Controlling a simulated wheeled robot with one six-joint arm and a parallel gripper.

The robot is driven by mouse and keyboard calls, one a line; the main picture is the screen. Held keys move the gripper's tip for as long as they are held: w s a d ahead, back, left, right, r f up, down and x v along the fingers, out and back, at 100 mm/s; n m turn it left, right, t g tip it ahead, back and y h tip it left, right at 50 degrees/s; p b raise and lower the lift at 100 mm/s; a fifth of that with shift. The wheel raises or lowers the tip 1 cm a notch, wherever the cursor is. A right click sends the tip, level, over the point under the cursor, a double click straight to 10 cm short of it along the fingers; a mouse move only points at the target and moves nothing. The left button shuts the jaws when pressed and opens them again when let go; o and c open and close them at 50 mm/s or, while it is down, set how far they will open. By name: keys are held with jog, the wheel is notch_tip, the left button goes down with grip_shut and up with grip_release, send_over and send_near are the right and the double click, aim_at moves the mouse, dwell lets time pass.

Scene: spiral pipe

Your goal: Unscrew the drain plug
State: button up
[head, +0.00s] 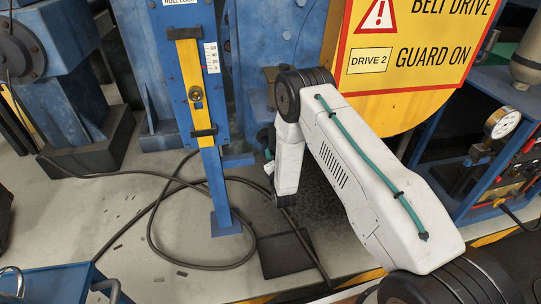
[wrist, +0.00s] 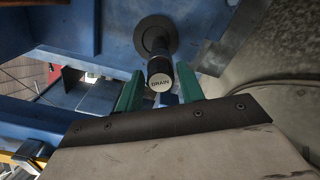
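The drain plug (wrist: 160,75) is a dark cylinder with a pale end face marked DRAIN. It sticks out from a round dark flange (wrist: 156,36) on a blue surface in the wrist view. My gripper (wrist: 160,67) has two green fingers, one to the left and one to the right of the plug. The fingers look parted, with narrow gaps beside the plug, and the plug's end lies between them in the picture. I cannot tell how deep it sits between them. In the head view the plug cannot be made out, and my arm largely hides that area.
In the head view, a blue post with a yellow strip (head: 190,75) stands left of my arm. Black cables (head: 155,225) lie on the grey floor. A yellow belt drive sign (head: 405,45) and a pressure gauge (head: 502,122) are at right. In the wrist view, a grey curved surface lies right.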

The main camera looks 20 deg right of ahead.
jog(key=m, duration=2.4)
